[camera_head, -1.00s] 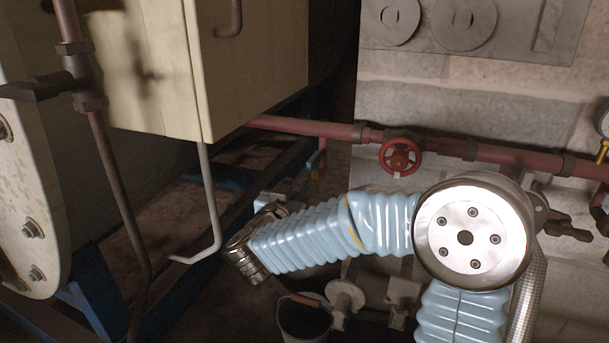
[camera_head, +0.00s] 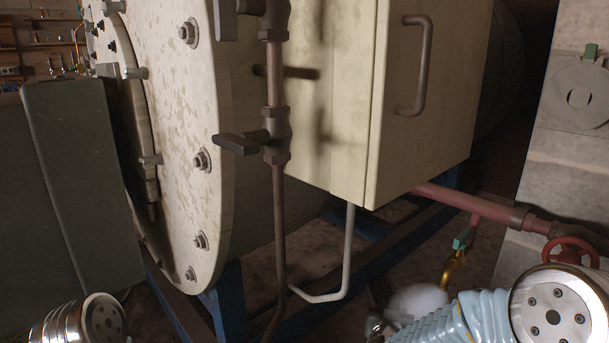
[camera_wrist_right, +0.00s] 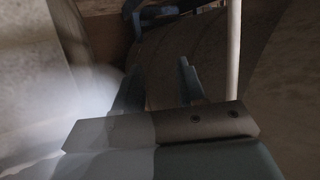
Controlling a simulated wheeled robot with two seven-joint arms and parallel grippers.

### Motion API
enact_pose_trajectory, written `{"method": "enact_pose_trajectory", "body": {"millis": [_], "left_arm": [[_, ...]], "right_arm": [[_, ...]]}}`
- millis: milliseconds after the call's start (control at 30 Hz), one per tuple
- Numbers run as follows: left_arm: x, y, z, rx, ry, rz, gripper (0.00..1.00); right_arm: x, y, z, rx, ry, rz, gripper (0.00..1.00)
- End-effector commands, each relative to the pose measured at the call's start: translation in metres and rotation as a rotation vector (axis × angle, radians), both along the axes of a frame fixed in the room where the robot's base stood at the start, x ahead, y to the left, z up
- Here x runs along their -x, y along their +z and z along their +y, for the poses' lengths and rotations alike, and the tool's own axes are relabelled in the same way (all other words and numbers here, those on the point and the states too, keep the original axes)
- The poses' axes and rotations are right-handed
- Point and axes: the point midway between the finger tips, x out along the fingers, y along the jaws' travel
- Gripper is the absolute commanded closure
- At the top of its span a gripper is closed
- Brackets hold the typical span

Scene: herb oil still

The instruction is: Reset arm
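My right arm, in a pale blue ribbed sleeve, comes in at the lower right of the head view. Its far end is cut off by the bottom edge, so its gripper cannot be made out there. In the right wrist view my right gripper (camera_wrist_right: 160,88) shows two dark fingers standing apart, with nothing seen between them. A white blur covers its left side. Of my left arm only a round metal joint shows at the lower left of the head view; its gripper is out of view.
A cream cabinet (camera_head: 425,110) with a bar handle and a large bolted round flange (camera_head: 200,100) fill the centre. A brown pipe (camera_head: 279,220) with valves runs down between them. A red handwheel (camera_head: 570,251) and a white cloud (camera_head: 418,298) are near my right arm.

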Motion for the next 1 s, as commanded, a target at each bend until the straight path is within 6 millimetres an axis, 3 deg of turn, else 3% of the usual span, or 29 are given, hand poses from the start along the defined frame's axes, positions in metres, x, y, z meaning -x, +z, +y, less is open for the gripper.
{"method": "enact_pose_trajectory", "body": {"millis": [33, 100, 200, 333, 400, 500, 600, 1000], "left_arm": [[0.000, 0.016, -0.001, 0.001, -0.001, 0.000, 0.00], [0.001, 0.025, -0.002, 0.002, -0.004, 0.000, 0.00], [0.001, 0.036, -0.003, 0.003, -0.006, 0.001, 0.00], [0.002, 0.048, -0.004, 0.004, -0.008, 0.002, 0.00], [0.002, 0.053, -0.005, 0.004, -0.009, 0.001, 0.00], [0.003, 0.056, -0.006, 0.005, -0.010, 0.001, 0.00], [0.003, 0.057, -0.006, 0.005, -0.012, 0.001, 0.00], [0.003, 0.057, -0.006, 0.005, -0.010, 0.001, 0.00]], "right_arm": [[0.008, -0.036, 0.010, -0.052, 0.071, 0.110, 0.60], [0.030, -0.092, 0.028, -0.149, 0.167, 0.267, 0.60], [0.080, -0.160, 0.052, -0.295, 0.268, 0.504, 0.60], [0.160, -0.216, 0.077, -0.465, 0.340, 0.792, 0.60], [0.197, -0.232, 0.086, -0.534, 0.360, 0.916, 0.60], [0.236, -0.243, 0.095, -0.602, 0.376, 1.040, 0.60], [0.256, -0.247, 0.099, -0.635, 0.383, 1.105, 0.60], [0.260, -0.248, 0.100, -0.641, 0.386, 1.120, 0.60]]}}
